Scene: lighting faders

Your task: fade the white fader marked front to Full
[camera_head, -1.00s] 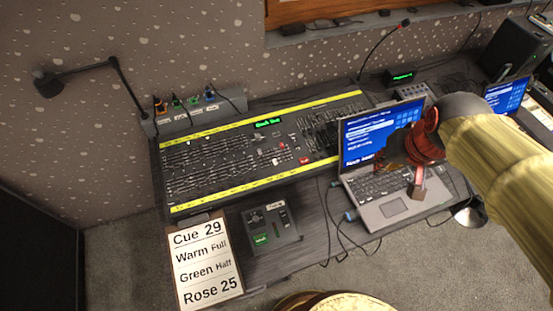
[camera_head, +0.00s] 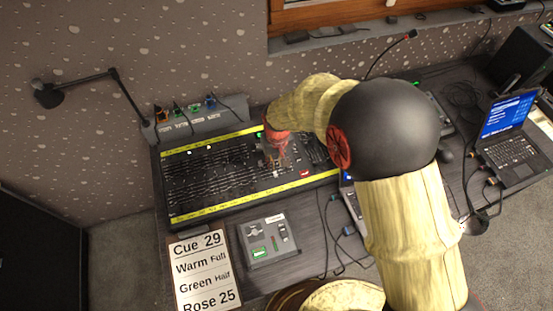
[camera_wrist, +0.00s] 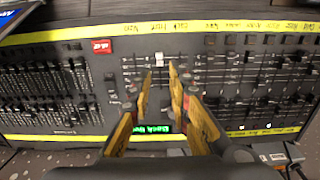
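The lighting desk (camera_head: 205,211) is a long black console with yellow label strips and rows of faders. It fills the wrist view (camera_wrist: 80,33). One white fader cap (camera_wrist: 159,60) stands there near the upper yellow strip, ahead of my fingertips. The strip's small labels are too blurred to read surely, so I cannot confirm which is marked front. My gripper (camera_wrist: 161,70) is open over the desk, its two fingers apart with a gap between them. The tips are close to the white cap; contact cannot be told. In the head view my gripper (camera_head: 276,157) is above the desk's right half.
A red button (camera_wrist: 101,46) and a green lit display (camera_wrist: 153,129) are near the fingers on the desk. A small grey control box (camera_head: 268,240) and a cue card (camera_head: 203,272) are in front. A laptop (camera_head: 508,140) stands right; another is mostly hidden behind my arm.

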